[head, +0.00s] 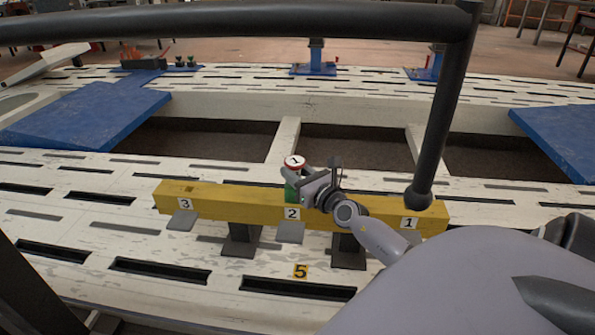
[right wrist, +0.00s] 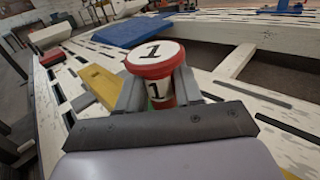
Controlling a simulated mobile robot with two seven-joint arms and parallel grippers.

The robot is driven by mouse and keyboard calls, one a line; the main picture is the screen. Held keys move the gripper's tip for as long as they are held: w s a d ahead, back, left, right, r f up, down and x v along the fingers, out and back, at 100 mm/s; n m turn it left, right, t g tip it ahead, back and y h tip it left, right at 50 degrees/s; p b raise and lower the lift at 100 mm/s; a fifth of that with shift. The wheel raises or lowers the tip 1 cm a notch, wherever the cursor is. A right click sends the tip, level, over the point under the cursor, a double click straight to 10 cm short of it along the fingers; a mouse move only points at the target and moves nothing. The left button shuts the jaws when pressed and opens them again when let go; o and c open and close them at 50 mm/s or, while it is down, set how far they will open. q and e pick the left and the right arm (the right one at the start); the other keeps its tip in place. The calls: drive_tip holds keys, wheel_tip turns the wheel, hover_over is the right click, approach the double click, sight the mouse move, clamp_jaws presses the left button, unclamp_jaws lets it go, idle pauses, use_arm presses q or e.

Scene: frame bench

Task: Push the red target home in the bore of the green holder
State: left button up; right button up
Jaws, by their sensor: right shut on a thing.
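The red target (head: 294,161) has a white round top marked 1 and stands upright over the green holder (head: 291,192) at the middle of the yellow beam. In the right wrist view the target (right wrist: 154,57) shows its red rim and a white stem label marked 1. My right gripper (head: 303,178) comes in from the right and is shut on the target, its fingers on either side of the stem below the cap. The fingers hide the lower stem and the bore, so how deep the target sits cannot be told. My left gripper is not in view.
The yellow beam (head: 240,200) bears labels 3, 2 and 1 and rests on dark supports above the slotted white bench (head: 120,235). Blue plates (head: 85,115) lie behind. A dark bent tube (head: 447,110) crosses close to the camera.

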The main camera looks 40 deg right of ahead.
sight(295, 161)
drive_tip(key=shift+r+p, duration=0.4)
drive_tip(key=shift+p, duration=0.3)
drive_tip(key=shift+w+r+p, duration=0.15)
drive_tip(key=shift+r+p, duration=0.45)
drive_tip(key=shift+p, duration=0.15)
drive_tip(key=shift+r+p, duration=0.6)
drive_tip(key=shift+r, duration=0.05)
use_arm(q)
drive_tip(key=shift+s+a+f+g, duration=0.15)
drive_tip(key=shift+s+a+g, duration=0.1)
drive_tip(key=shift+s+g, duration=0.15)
use_arm(e)
drive_tip(key=shift+r, duration=0.2)
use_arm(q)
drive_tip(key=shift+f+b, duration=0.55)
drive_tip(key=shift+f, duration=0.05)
use_arm(e)
drive_tip(key=shift+f, duration=0.7)
